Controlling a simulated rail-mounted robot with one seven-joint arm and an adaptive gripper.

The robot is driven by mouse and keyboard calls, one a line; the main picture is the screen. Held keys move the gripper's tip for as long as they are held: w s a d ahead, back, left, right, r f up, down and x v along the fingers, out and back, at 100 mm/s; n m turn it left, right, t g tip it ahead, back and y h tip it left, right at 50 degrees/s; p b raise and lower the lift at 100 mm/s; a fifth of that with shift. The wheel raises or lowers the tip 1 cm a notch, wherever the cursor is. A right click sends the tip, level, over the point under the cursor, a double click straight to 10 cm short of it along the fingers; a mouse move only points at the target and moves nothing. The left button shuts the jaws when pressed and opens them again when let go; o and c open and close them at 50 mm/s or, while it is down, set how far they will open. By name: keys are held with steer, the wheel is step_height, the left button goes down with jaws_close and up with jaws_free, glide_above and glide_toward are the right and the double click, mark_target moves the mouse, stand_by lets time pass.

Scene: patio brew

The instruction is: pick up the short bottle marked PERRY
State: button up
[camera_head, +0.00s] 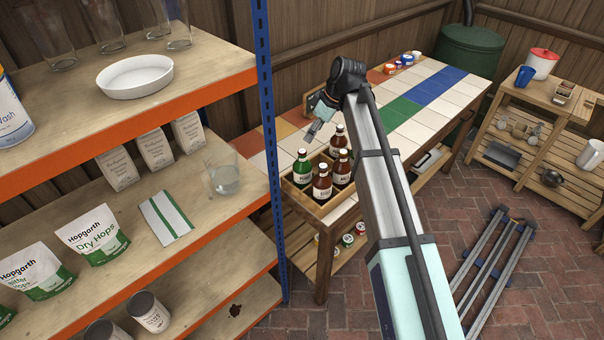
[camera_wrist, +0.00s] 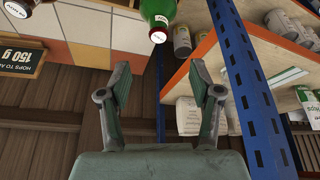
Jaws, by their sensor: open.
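A wooden crate (camera_head: 301,201) stands on the tiled table and holds several bottles. One is a green bottle (camera_head: 302,168) at the left; the others are brown, including a front bottle (camera_head: 322,187), a right one (camera_head: 341,170) and a back one (camera_head: 338,138). Their labels are too small to read, so I cannot tell which is PERRY. My gripper (camera_head: 314,132) is above and behind the crate, apart from the bottles. In the wrist view my gripper (camera_wrist: 160,82) is open and empty; the green bottle (camera_wrist: 158,14) and a brown bottle (camera_wrist: 20,7) show at the top edge.
A blue shelf post (camera_head: 270,130) stands close left of the crate. The shelving holds glasses, a white dish (camera_head: 135,76) and pouches. The colored tile tabletop (camera_head: 420,105) is mostly clear beyond my arm. A black sign (camera_wrist: 22,55) shows at left in the wrist view.

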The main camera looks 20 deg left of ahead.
mark_target(303, 151)
steer(key=p+x, duration=0.1)
steer(key=x, duration=0.5)
steer(key=shift+a+f, duration=0.1)
steer(key=shift+f, duration=0.2)
steer(key=shift+d+p+x, duration=0.15)
steer(key=shift+p+x, duration=0.6)
steer(key=shift+x, duration=0.55)
steer(key=shift+d+p+x, duration=0.1)
steer(key=shift+p+x, duration=0.65)
steer(key=shift+x, duration=0.6)
steer(key=shift+w, duration=0.1)
jaws_close()
